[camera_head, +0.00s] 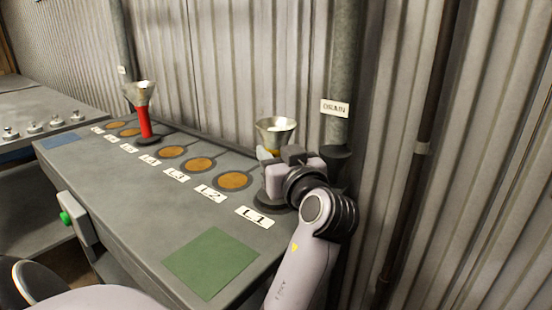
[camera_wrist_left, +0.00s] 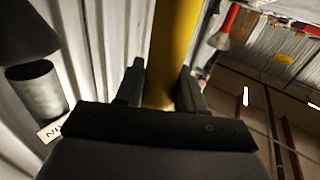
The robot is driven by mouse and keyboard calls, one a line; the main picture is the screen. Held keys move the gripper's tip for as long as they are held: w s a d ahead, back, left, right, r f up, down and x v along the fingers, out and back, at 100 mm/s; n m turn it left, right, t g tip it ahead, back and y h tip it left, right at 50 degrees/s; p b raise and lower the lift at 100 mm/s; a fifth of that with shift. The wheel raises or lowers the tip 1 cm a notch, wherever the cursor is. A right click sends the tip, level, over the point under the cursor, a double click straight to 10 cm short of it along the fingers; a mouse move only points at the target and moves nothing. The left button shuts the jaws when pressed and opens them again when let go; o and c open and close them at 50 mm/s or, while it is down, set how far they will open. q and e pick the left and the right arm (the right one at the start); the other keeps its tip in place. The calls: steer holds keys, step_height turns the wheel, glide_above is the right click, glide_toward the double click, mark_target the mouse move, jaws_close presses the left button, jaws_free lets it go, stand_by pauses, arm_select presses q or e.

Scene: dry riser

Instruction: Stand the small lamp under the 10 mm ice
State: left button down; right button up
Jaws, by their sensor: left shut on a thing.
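My left gripper (camera_head: 270,160) is shut on the stem of a yellow lamp (camera_wrist_left: 172,50) with a flared metal top (camera_head: 275,127). It is at the near right end of the bench, by the L1 label (camera_head: 255,217). A grey round base shows partly under the gripper; whether it rests on the bench I cannot tell. A red lamp (camera_head: 144,122) with a similar flared top stands upright further along the row, and a red stem with a flared end (camera_wrist_left: 223,30) also shows in the left wrist view. No ice can be made out. My right gripper is out of view.
Orange-brown discs (camera_head: 234,181) behind the labels L2, L3 and L4 are empty. A green square (camera_head: 211,262) lies on the bench's near end. A vertical pipe with a DRAIN sign (camera_head: 335,108) stands close behind my gripper, against the corrugated wall (camera_head: 235,60).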

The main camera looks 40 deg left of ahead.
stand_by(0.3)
arm_select(q)
steer(key=shift+f, duration=0.2)
steer(key=c, duration=0.7)
jaws_free()
steer(key=shift+f, duration=0.1)
